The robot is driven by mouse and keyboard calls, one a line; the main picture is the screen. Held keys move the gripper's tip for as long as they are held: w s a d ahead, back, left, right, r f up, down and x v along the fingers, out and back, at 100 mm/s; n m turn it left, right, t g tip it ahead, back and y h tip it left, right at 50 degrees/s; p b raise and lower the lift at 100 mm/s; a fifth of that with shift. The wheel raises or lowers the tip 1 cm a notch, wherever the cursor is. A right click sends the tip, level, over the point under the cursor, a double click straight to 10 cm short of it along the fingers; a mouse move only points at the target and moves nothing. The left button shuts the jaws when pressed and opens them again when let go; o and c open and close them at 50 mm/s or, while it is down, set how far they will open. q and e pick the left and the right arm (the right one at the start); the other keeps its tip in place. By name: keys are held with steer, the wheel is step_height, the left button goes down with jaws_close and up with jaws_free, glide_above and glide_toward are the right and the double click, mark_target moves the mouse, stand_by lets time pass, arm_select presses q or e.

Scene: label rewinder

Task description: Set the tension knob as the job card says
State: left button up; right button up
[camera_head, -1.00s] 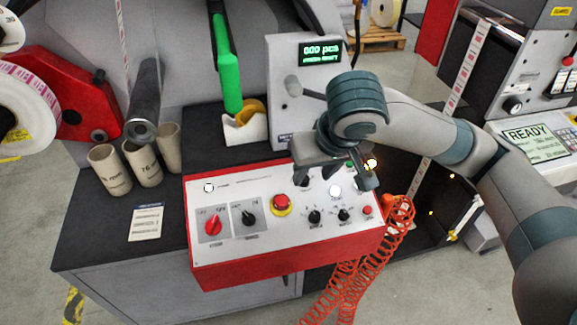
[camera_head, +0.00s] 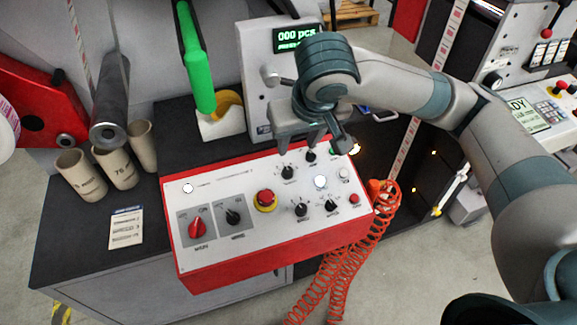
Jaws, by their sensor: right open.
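The control panel (camera_head: 230,255) is a red box with a white sloped face. It carries several small black knobs, among them an upper-left one (camera_head: 288,172), an upper-right one (camera_head: 310,155), a lower-left one (camera_head: 301,209) and a lower-right one (camera_head: 331,205). Their labels are too small to read, so I cannot tell which is the tension knob. The job card (camera_head: 126,228) lies on the dark bench left of the panel; its text is unreadable. My right gripper (camera_head: 316,143) is open and empty above the panel's back edge, near the upper knobs. My left gripper is out of view.
A red stop button (camera_head: 265,198) and a red rotary switch (camera_head: 197,228) are on the panel. Several cardboard cores (camera_head: 115,167) stand at left. A counter display (camera_head: 298,37) rises behind. A coiled orange hose (camera_head: 345,255) hangs at the panel's right.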

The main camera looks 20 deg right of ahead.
mark_target(288, 169)
steer(key=p+x, duration=0.1)
steer(key=x, duration=1.5)
steer(key=shift+w+f+p, duration=0.1)
steer(key=shift+f+p, duration=0.05)
steer(key=shift+p, duration=0.15)
jaws_close()
